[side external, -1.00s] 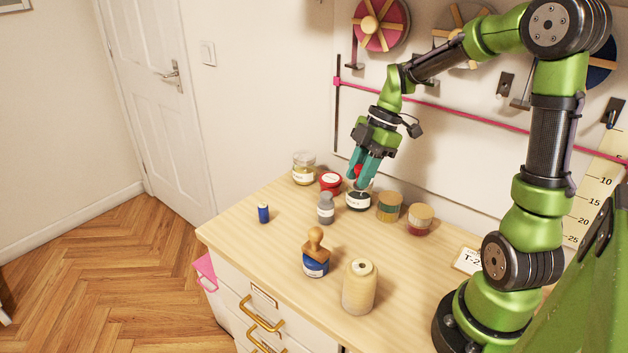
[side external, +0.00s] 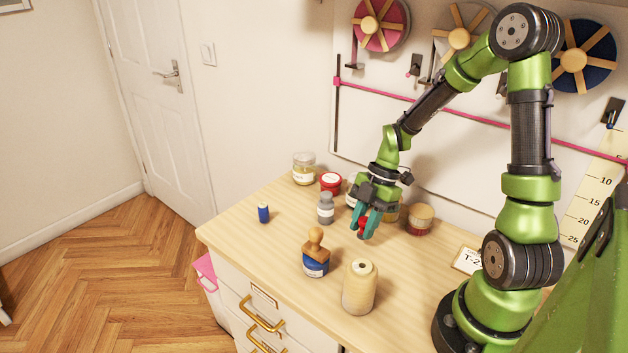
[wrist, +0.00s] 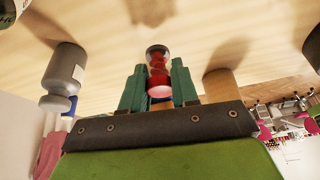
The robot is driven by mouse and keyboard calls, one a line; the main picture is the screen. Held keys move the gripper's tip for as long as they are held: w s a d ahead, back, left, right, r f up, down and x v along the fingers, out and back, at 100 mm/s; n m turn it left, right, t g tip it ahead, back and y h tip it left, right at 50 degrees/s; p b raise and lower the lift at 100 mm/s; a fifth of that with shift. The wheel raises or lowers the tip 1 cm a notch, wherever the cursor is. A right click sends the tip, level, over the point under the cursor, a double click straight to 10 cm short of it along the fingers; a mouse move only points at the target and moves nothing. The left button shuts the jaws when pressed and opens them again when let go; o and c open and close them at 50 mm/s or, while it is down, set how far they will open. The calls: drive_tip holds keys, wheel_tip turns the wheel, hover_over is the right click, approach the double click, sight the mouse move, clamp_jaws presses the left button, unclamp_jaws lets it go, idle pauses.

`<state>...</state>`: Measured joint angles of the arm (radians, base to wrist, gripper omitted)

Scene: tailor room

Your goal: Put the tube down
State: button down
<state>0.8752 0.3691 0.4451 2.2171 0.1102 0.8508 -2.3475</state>
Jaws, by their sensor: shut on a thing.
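My gripper (side external: 368,226) is shut on a small red tube (side external: 362,226), which shows between the teal fingers. In the wrist view the tube (wrist: 158,72) is red with a clear, dark-tipped end, held between the fingertips (wrist: 157,80). The gripper points down, low over the wooden tabletop (side external: 290,215). I cannot tell whether the tube touches the table.
A grey bottle (side external: 326,208) stands left of the gripper. A wooden-handled stamp (side external: 316,255) and a cream thread cone (side external: 359,287) stand in front. A red-based jar (side external: 420,220) is to the right. A blue spool (side external: 263,212) stands near the left edge, with clear table around it.

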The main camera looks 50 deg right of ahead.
drive_tip(key=shift+f, duration=1.5)
drive_tip(key=shift+f, duration=0.15)
drive_tip(key=c, duration=0.8)
unclamp_jaws()
drive_tip(key=shift+c, duration=0.2)
drive_tip(key=w+v, duration=0.1)
drive_tip(key=v, duration=1)
drive_tip(key=s+a+r+m+t+h, duration=0.1)
drive_tip(key=s+a+r+m+t, duration=0.2)
drive_tip(key=a+r+m, duration=0.3)
drive_tip(key=s+a+r+m+t+h, duration=0.1)
drive_tip(key=s+a+r+m+t, duration=0.2)
drive_tip(key=a+r+m, duration=0.4)
drive_tip(key=a+m, duration=0.2)
drive_tip(key=m, duration=0.5)
drive_tip(key=shift+s+r+h, duration=0.25)
drive_tip(key=shift+s+h, duration=0.05)
drive_tip(key=shift+s, duration=0.05)
